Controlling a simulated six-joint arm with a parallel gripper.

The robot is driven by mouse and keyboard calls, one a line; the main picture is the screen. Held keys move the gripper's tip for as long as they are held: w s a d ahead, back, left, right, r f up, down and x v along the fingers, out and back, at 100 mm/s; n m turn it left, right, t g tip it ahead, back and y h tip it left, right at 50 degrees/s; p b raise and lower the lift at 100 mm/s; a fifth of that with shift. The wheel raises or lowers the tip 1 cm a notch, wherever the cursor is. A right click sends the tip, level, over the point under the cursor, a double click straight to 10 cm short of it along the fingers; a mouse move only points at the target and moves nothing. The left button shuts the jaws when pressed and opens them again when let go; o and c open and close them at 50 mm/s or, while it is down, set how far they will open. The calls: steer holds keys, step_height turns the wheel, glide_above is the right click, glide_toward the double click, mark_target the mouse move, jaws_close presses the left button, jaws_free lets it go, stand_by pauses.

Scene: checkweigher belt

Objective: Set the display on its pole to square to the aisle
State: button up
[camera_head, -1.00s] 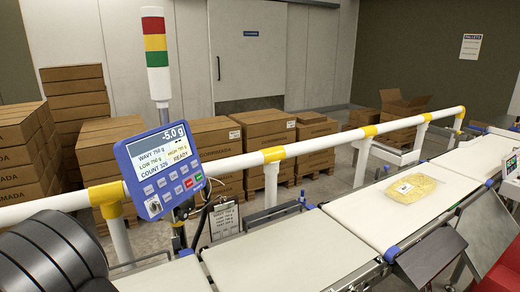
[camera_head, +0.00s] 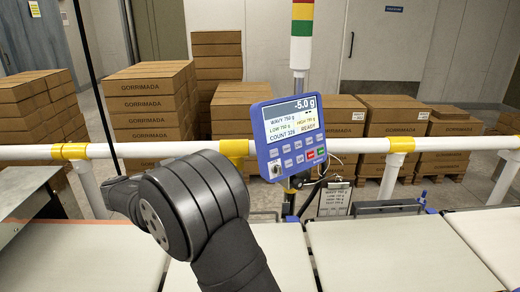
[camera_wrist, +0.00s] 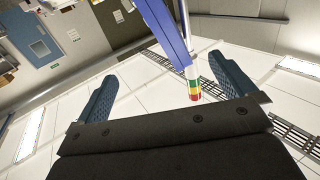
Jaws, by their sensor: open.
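In the head view my arm shows left of the display, and my gripper cannot be made out there.
A white rail with yellow joints (camera_head: 410,146) runs behind the pale belts (camera_head: 400,250). A clipboard (camera_head: 335,198) hangs right of the pole. A signal tower (camera_head: 301,35) rises behind the display. Stacked cartons (camera_head: 150,105) stand beyond the rail.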

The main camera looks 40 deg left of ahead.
mark_target(255, 128)
steer(key=shift+c, duration=1.3)
steer(key=w+r+n, duration=0.1)
steer(key=r, duration=0.1)
steer(key=w+r+n, duration=0.1)
steer(key=w, duration=0.1)
steer(key=w+a+r+n, duration=0.1)
steer(key=r, duration=0.1)
steer(key=shift+w+r, duration=0.35)
steer(key=shift+w, duration=0.05)
steer(key=c, duration=0.5)
steer(key=x, duration=1.7)
steer(key=shift+w+r, duration=0.1)
steer(key=shift+w, duration=0.25)
steer(key=c, duration=1.4)
